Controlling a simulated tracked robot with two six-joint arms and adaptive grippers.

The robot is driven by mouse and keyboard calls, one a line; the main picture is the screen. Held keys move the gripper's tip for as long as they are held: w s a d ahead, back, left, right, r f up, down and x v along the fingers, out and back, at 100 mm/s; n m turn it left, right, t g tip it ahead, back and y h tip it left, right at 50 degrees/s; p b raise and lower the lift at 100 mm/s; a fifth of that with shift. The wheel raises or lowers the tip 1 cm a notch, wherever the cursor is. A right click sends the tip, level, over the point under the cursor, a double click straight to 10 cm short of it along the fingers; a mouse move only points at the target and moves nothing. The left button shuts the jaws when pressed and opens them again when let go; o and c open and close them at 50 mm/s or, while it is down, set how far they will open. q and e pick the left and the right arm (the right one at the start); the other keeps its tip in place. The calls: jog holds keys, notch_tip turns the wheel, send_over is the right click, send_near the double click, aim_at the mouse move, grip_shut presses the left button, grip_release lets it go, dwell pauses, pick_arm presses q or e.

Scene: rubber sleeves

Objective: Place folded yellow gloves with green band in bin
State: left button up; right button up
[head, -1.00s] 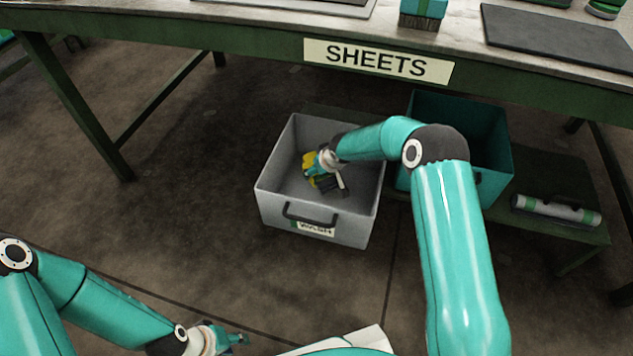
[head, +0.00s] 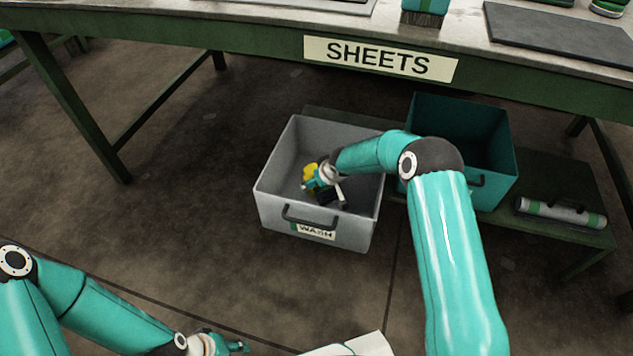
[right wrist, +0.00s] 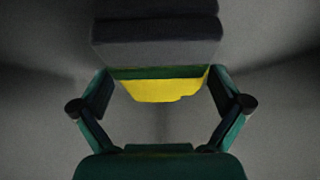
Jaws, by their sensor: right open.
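The yellow gloves (head: 310,172) are inside the grey bin (head: 273,205) labelled WASH, partly hidden by my right gripper (head: 319,188). In the right wrist view the yellow part (right wrist: 165,91) shows below a green band (right wrist: 150,73). A dark grey block-like piece (right wrist: 155,48) lies above the band; I cannot tell if it belongs to the gloves. My right gripper (right wrist: 160,90) is open, its fingers on either side of the yellow part. My left gripper (head: 238,346) is at the bottom edge, away from the bin; its jaws are too small to read.
A teal bin (head: 490,145) stands right of the grey bin, partly behind my right arm. A rolled item (head: 560,212) lies on the low green shelf (head: 565,170). The bench (head: 270,25) with a SHEETS sign (head: 380,59) overhangs behind. Floor left of the bins is clear.

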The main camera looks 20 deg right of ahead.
jog(key=shift+r, duration=0.25)
jog(key=p+v, duration=0.2)
jog(key=v, duration=0.9)
jog(key=shift+s+r, duration=0.25)
jog(key=shift+s, duration=0.05)
jog(key=shift+r, duration=0.1)
